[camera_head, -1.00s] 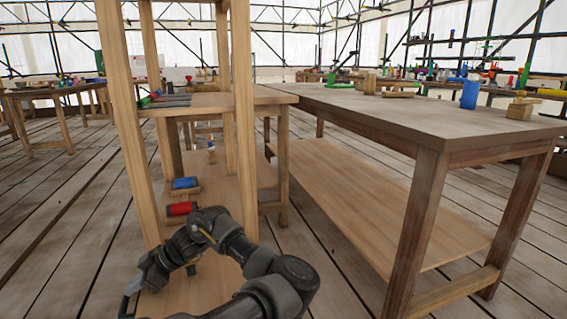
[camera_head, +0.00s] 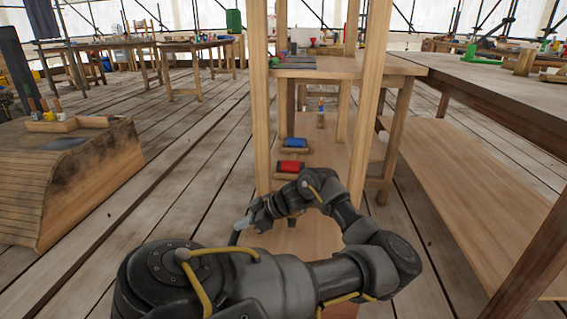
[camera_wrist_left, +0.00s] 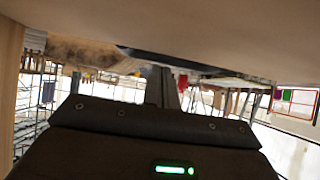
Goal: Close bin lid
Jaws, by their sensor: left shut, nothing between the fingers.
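No bin lid can be made out for certain. A wooden box-like piece with a slatted, sloping side (camera_head: 45,185) stands at the left in the head view; I cannot tell whether it is the bin. My left gripper (camera_head: 240,229) is low in front of the wooden stand, pointing left and down, apart from that box. In the left wrist view its fingers (camera_wrist_left: 162,86) are together and empty, close under a pale wooden surface (camera_wrist_left: 200,30). My right gripper is not in view.
The wooden stand (camera_head: 262,110) holds a red roll (camera_head: 291,167) and a blue roll (camera_head: 295,143) on its low shelf. A long workbench (camera_head: 500,85) stands at the right. Plank floor (camera_head: 190,150) is open between box and stand.

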